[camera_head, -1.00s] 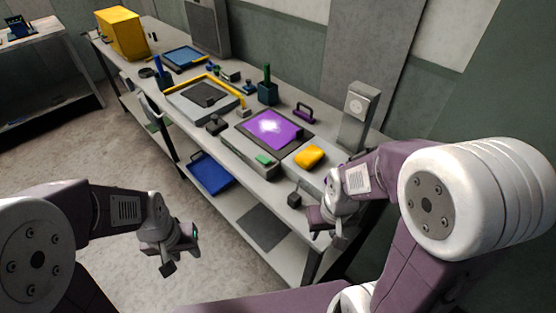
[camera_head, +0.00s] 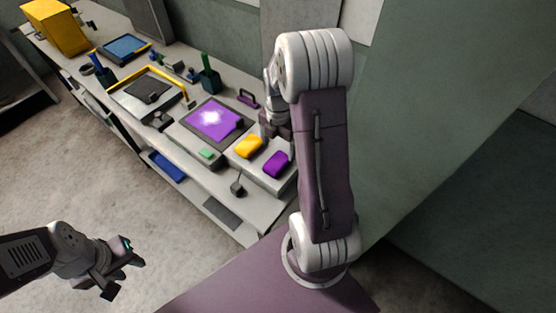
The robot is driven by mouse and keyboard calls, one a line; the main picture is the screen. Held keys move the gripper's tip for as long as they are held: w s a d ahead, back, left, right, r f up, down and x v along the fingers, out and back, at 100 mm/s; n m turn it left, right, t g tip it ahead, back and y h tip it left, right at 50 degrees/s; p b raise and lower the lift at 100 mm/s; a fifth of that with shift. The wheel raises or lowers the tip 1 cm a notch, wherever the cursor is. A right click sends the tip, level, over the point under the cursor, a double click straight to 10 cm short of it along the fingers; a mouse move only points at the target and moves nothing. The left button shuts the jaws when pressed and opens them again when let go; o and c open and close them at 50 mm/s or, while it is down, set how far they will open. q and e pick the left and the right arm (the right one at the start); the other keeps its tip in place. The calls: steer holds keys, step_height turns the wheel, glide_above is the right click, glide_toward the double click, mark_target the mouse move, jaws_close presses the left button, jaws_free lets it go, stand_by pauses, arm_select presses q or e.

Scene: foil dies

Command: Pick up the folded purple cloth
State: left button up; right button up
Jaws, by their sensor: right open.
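The folded purple cloth (camera_head: 277,164) lies on a pale raised block near the bench's right end. A folded yellow cloth (camera_head: 249,147) lies beside it to the left on the same block. My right gripper (camera_head: 254,132) is open, just behind the two cloths and partly hidden by my own arm. It is apart from the purple cloth, and I see nothing held in it. My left gripper (camera_head: 122,275) is open and empty, over the floor at the lower left, far from the bench top.
A dark plate with a glowing purple square (camera_head: 212,118) lies left of the cloths. A purple-handled tool (camera_head: 248,98) and a green holder (camera_head: 209,80) stand behind it. A dark knob (camera_head: 237,187) juts at the bench's front edge. The wall is close behind the bench.

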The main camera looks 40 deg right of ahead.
mark_target(277, 161)
steer(key=f, duration=0.3)
steer(key=shift+a+f, duration=0.15)
steer(key=shift+a, duration=0.2)
steer(key=shift+w+d+f, duration=0.1)
steer(key=shift+w+f, duration=0.05)
steer(key=shift+f, duration=0.25)
step_height(277, 161, down, 5)
steer(key=shift+w+d+r+p, duration=0.1)
steer(key=shift+p, duration=0.65)
steer(key=c, duration=1.5)
